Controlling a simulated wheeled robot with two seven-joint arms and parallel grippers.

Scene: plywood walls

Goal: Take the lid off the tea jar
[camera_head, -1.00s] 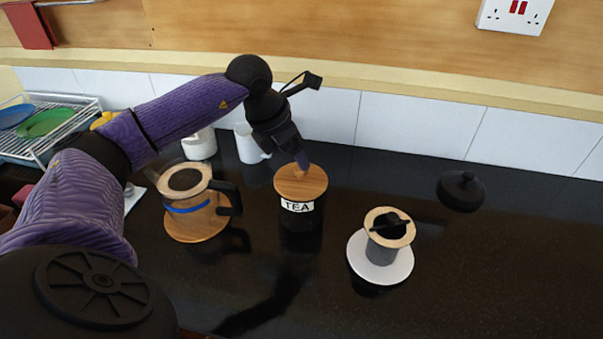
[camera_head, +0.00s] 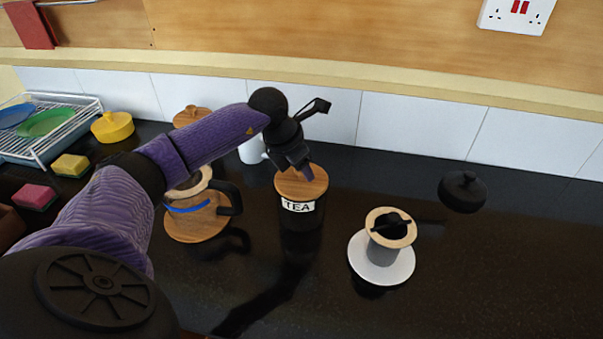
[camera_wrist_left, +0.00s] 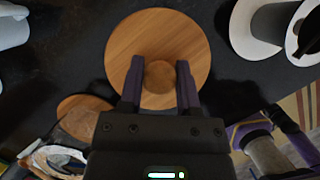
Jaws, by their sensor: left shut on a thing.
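The tea jar (camera_head: 300,222) is dark with a white TEA label and stands on the black counter. Its round wooden lid (camera_head: 290,184) sits on top of it, and no gap shows between them. My left gripper (camera_head: 307,174) reaches down onto the lid from behind and above. In the left wrist view, the fingers of my left gripper (camera_wrist_left: 160,82) are on either side of the round wooden knob (camera_wrist_left: 159,72) at the lid's middle, and they are shut on it. In the head view the fingers hide most of the knob.
A glass coffee pot (camera_head: 232,197) stands close left of the jar. A grey cup with a wooden collar (camera_head: 382,252) stands on a white saucer (camera_head: 404,268) to the right. A black lid-like piece (camera_head: 462,192) lies farther right. The front right counter is clear.

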